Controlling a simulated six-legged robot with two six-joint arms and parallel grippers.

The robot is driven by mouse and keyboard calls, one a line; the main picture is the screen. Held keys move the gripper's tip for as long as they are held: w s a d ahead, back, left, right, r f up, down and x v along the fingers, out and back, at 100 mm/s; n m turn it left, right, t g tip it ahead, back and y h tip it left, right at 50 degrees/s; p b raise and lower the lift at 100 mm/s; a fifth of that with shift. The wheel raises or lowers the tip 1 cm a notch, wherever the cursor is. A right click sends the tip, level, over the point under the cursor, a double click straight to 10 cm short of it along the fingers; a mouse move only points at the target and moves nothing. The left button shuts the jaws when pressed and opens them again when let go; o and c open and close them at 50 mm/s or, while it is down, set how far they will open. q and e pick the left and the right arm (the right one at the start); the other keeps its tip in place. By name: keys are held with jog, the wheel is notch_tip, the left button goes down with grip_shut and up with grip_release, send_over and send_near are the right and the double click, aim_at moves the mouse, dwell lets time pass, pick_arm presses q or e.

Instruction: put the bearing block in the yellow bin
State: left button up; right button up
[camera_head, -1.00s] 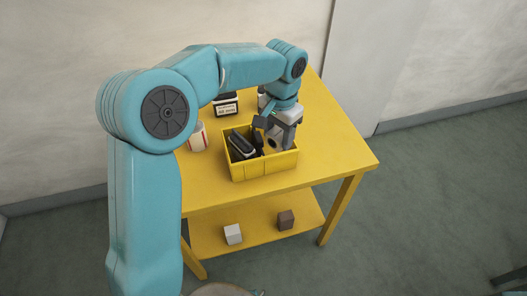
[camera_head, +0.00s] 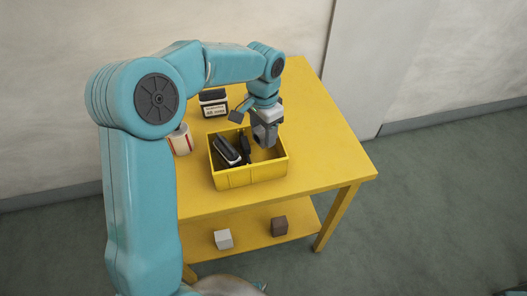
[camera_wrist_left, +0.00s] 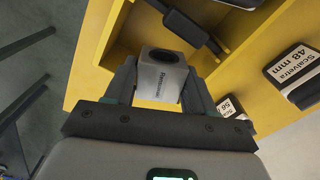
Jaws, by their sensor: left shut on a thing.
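My left gripper (camera_head: 264,128) is shut on the bearing block (camera_head: 265,134), above the right back part of the yellow bin (camera_head: 250,176). In the left wrist view, the block (camera_wrist_left: 158,82) is a grey piece with a round dark hole and printed lettering, between the two fingers (camera_wrist_left: 158,90). The bin (camera_wrist_left: 92,48) shows beyond it there. Black items (camera_head: 227,150) lie in the bin's left and middle part. Whether the block touches the bin is hard to tell. My right gripper is not in view.
The bin stands on a yellow table (camera_head: 325,150). A labelled dark box (camera_head: 214,103) stands behind it, and a white and red round container (camera_head: 181,140) stands at its left. A white cube (camera_head: 223,239) and a brown cube (camera_head: 279,226) sit on the lower shelf. The table's right side is clear.

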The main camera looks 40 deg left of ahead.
pick_arm(q)
send_over(264, 160)
notch_tip(264, 160, down, 4)
jog(key=shift+f, duration=0.1)
notch_tip(264, 160, down, 4)
jog(key=shift+s+r, duration=0.1)
jog(key=shift+r, duration=0.1)
jog(key=shift+w+f, duration=0.2)
jog(key=shift+f, duration=0.25)
jog(key=shift+s+r, duration=0.1)
jog(key=shift+s, duration=0.05)
jog(key=o, duration=1.1)
jog(key=shift+f, duration=0.25)
jog(key=shift+o, duration=0.2)
jog(key=shift+r, duration=0.1)
